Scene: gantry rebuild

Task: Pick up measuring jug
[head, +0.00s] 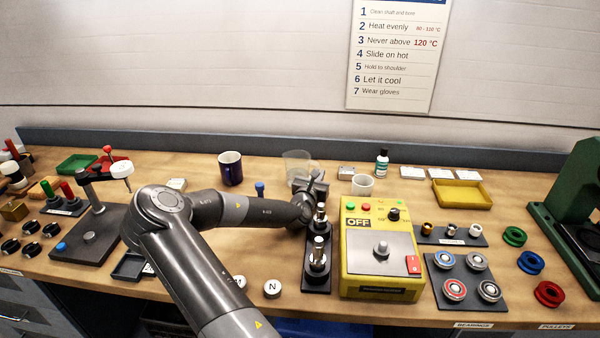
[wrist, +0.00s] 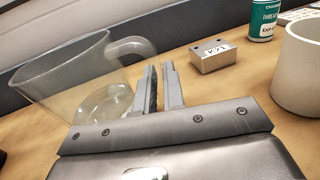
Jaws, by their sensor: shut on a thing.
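The measuring jug (head: 296,158) is clear and see-through and stands towards the back of the bench, partly hidden behind my gripper (head: 305,180). In the wrist view the jug (wrist: 70,78) fills the left side, with its handle (wrist: 132,46) reaching right towards my fingers. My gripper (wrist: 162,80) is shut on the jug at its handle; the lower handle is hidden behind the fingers. I cannot tell whether the jug's base touches the bench.
A dark mug (head: 230,168) stands to the left. A white cup (head: 362,185), a small metal block (wrist: 209,56) and a bottle (head: 382,162) are to the right. The yellow heater (head: 383,255) and a dark rack with metal posts (head: 316,270) stand in front.

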